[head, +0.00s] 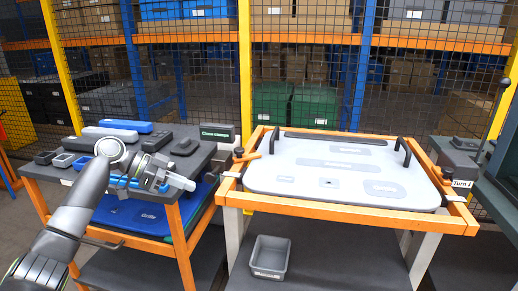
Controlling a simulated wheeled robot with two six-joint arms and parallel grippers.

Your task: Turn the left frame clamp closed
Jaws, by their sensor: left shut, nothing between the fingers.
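The left frame clamp (239,154) sits on the left side of the orange frame (330,211). The pale grey door panel (345,190) lies flat in the frame, with two black handles on top. My left gripper (188,184) is over the right part of the left bench, left of the clamp and apart from it. It is shut and empty, with its tips pointing right. My right gripper is not in view.
The left bench (60,190) holds small bins, dark blocks and a blue bar. A sign (217,132) stands at its back right corner, near the clamp. A grey bin (270,257) sits below the frame. A yellow post (245,70) and mesh fence stand behind.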

